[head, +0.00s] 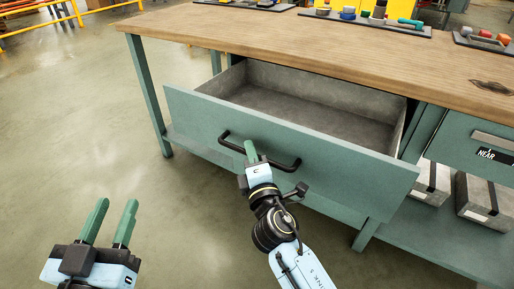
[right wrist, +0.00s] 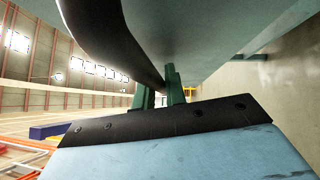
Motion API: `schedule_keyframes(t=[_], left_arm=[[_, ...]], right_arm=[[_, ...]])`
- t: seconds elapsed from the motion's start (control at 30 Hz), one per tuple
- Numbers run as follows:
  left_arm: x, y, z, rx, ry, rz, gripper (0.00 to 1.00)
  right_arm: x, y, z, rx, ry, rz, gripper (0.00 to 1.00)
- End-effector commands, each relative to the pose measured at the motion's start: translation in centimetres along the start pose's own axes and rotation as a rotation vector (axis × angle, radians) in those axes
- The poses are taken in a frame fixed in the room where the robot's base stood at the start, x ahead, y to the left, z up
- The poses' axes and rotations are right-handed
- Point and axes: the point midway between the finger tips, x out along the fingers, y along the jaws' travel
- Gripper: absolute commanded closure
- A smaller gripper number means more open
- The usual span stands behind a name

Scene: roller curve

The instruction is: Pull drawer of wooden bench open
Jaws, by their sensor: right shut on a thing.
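The wooden bench (head: 215,27) has a wood top and a green frame. Its green drawer (head: 350,166) is pulled well out, and its bare grey inside shows. My right gripper (head: 252,156) is shut on the black drawer handle (head: 283,162) at the middle of the drawer front. In the right wrist view the dark handle (right wrist: 115,35) curves down to the green fingers (right wrist: 160,92). My left gripper (head: 110,222) is open and empty, low at the left and apart from the bench.
A second drawer (head: 455,140) with a label is closed at the right. Grey boxes (head: 487,198) stand on the lower shelf. Trays (head: 365,20) with small parts lie on the bench top. The floor (head: 70,135) at the left is clear, with yellow rails (head: 70,18) behind.

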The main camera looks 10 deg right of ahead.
Motion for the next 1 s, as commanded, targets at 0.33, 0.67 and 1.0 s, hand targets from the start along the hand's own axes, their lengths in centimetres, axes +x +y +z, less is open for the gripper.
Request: schedule_keyframes(t=[0.33, 0.67, 1.0], left_arm=[[0.0, 0.0, -0.1, 0.000, 0.005, 0.000, 0.64], [0.0, 0.0, -0.1, 0.000, 0.004, 0.000, 0.64], [0.0, 0.0, 0.0, -0.001, 0.006, 0.000, 0.64]], right_arm=[[-0.1, 0.0, -0.1, -0.001, -0.001, -0.001, 1.00], [-0.1, 0.0, -0.1, -0.001, 0.000, -0.001, 0.66], [-1.4, -0.1, -0.2, 0.000, 0.001, -0.002, 0.66]])
